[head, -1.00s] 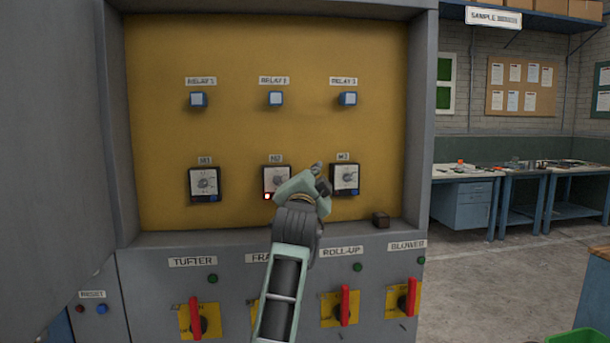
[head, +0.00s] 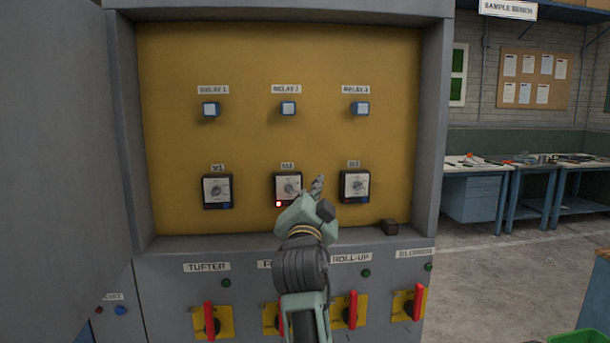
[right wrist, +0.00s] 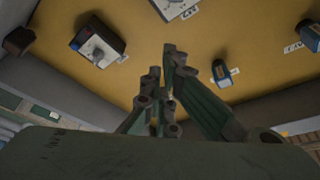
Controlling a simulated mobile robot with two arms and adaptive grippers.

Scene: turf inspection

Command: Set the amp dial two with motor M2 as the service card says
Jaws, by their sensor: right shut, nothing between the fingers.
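Amp dial two, labelled M2 (head: 288,186), is the middle of three black-framed dials on the yellow panel (head: 250,140). Its face is white with a grey knob, and a red light (head: 279,204) glows at its lower left corner. The knob's exact setting is too small to read. My right gripper (head: 318,186) is shut and empty, just right of this dial and in front of the panel. The right wrist view shows the fingers (right wrist: 165,78) together, with part of dial two (right wrist: 178,6) at the top edge. My left gripper is not in view. I see no readable service card.
Dial one (head: 217,190) and dial three (head: 355,186) flank dial two. Red-handled switches (head: 352,308) line the cabinet below. A grey door (head: 60,150) stands at the left.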

